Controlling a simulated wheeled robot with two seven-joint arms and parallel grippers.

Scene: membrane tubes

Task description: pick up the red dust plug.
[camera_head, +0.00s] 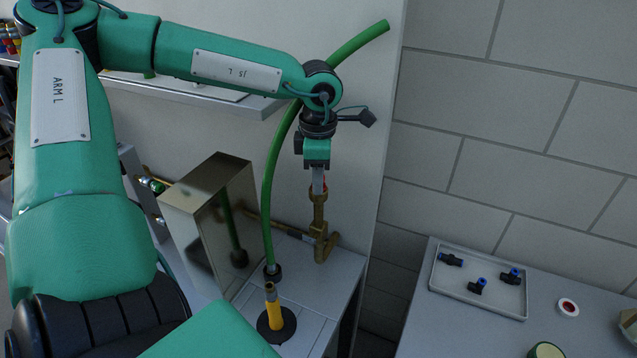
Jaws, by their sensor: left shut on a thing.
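The red dust plug (325,184) shows only as a small red patch at the top of an upright brass fitting (319,212). My left gripper (319,184) points straight down over this fitting. Its fingers are shut on the red dust plug and hide most of it. I cannot tell whether the plug is still seated in the fitting. My right gripper is not in view.
A green hose (268,190) curves up just left of the gripper, ending below near a yellow post (274,312). A shiny metal box (205,225) stands further left. At right, a grey tray (477,307) holds black-and-blue fittings beside a red-and-white roll (567,307).

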